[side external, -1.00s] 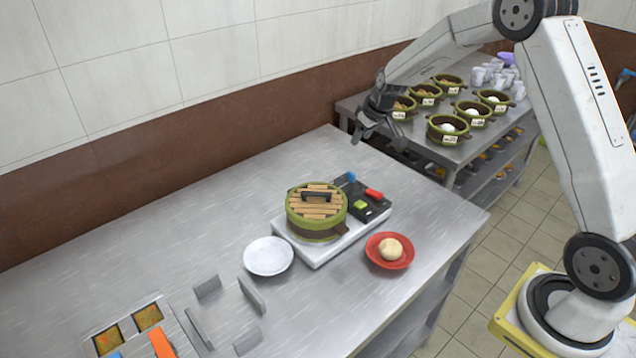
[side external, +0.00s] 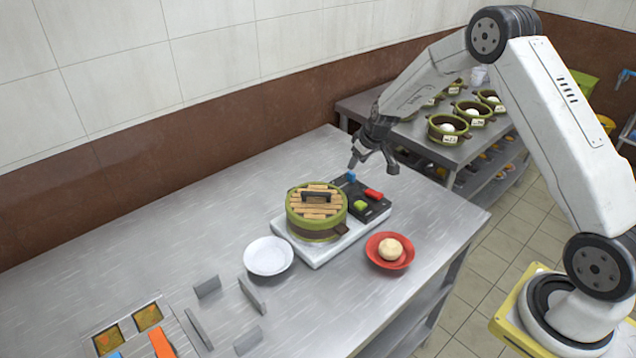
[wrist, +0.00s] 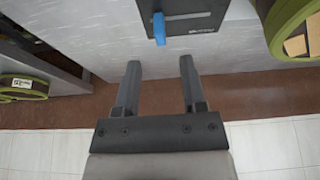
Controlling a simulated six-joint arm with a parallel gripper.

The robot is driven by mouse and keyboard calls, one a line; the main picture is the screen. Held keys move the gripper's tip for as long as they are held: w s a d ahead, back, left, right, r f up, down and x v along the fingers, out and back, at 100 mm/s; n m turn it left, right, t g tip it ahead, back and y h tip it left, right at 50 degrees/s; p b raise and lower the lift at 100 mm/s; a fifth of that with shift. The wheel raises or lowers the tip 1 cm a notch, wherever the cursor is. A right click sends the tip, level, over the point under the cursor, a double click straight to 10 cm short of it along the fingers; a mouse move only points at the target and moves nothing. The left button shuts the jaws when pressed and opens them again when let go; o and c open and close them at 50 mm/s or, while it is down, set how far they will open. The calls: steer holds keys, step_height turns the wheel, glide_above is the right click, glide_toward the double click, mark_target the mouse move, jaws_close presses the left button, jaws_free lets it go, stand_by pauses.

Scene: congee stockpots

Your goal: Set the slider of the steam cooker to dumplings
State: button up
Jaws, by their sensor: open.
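The steam cooker (side external: 308,252) is a white base with a green pot under a slatted wooden lid. Its black panel (side external: 374,208) carries a blue slider knob (side external: 351,176), a green button (side external: 360,205) and a red button (side external: 373,194). My gripper (side external: 372,166) is open and empty, above the table close to the blue knob. In the wrist view the blue knob (wrist: 159,28) sits at the panel's edge, ahead of my open fingers (wrist: 159,66) and between their lines. Any label for dumplings is too small to read.
A white plate (side external: 268,256) and a red plate (side external: 377,262) with a bun (side external: 390,249) stand beside the cooker. Grey upright dividers (side external: 207,287) are at the front left. A back table holds several green pots (side external: 447,127).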

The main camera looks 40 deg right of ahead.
mark_target(352, 173)
steer(key=shift+x, duration=3.1)
jaws_close()
